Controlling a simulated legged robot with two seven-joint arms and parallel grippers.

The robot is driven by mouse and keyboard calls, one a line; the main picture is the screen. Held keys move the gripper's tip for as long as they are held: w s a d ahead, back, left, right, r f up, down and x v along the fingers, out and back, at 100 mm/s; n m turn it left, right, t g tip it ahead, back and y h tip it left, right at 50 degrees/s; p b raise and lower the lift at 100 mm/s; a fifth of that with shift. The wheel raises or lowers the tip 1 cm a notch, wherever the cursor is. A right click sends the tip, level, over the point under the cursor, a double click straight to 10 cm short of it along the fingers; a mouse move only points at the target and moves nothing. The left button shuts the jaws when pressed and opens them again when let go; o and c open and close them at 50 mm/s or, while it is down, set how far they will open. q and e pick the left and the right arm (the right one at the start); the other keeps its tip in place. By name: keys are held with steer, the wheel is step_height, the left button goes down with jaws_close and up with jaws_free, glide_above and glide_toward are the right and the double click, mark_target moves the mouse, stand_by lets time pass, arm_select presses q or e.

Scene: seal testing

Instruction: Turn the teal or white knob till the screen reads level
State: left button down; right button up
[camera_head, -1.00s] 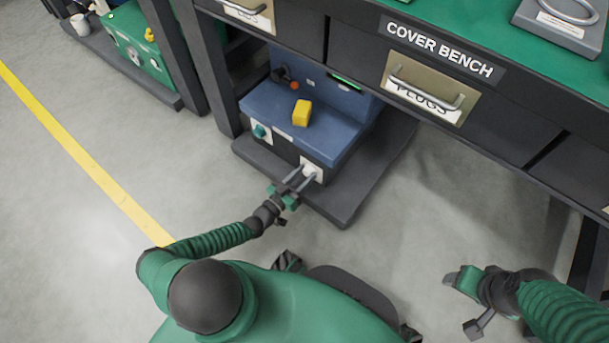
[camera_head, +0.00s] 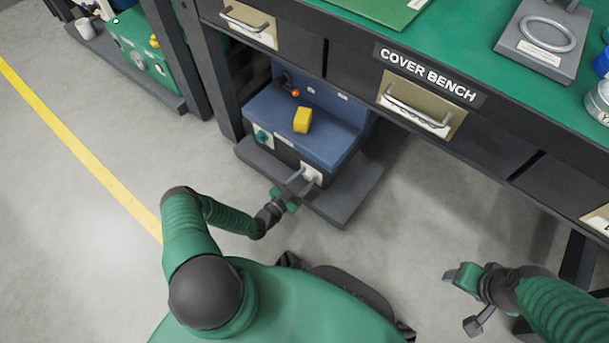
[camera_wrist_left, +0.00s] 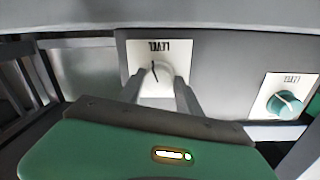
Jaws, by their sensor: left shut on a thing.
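A blue machine (camera_head: 335,137) with a dark front stands low under the bench. Its white knob (camera_wrist_left: 158,72) sits on a white plate lettered LEVEL, upside down in the left wrist view, with a dark pointer line on it. My left gripper (camera_head: 303,178) is shut on this knob, one finger on each side. The teal knob (camera_wrist_left: 284,104) is on its own plate, apart from the gripper; it also shows in the head view (camera_head: 261,136). The screen is hidden under the bench edge, so I cannot read it. My right gripper (camera_head: 463,300) is open and empty over the floor.
The cover bench (camera_head: 340,60) with drawers overhangs the machine. A yellow block (camera_head: 303,119) and a small orange ball (camera_head: 295,93) are at the machine's top. A dark base plate (camera_head: 345,212) sticks out below it. The floor (camera_head: 400,230) is clear.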

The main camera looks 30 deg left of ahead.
arm_select(q)
steer(key=c, duration=2.2)
jaws_free()
steer(key=m+p, duration=0.1)
steer(key=m, duration=0.1)
steer(key=m+p, duration=0.2)
steer(key=m, duration=0.1)
steer(key=shift+d+m, duration=0.3)
steer(key=shift+d, duration=0.1)
steer(key=c, duration=2.2)
jaws_free()
steer(key=m+p, duration=0.2)
steer(key=m, duration=0.1)
steer(key=shift+s, duration=0.1)
steer(key=c, duration=2.2)
jaws_free()
steer(key=shift+d+f+m+p, duration=0.1)
steer(key=shift+m+p, duration=0.1)
steer(key=shift+m, duration=0.3)
steer(key=shift+f+m+p, duration=0.1)
steer(key=shift+m+p, duration=0.05)
steer(key=shift+m, duration=0.35)
steer(key=c, duration=2.2)
jaws_free()
steer(key=c, duration=0.9)
jaws_free()
steer(key=shift+f, duration=0.1)
steer(key=shift+y, duration=0.3)
steer(key=shift+a, duration=0.2)
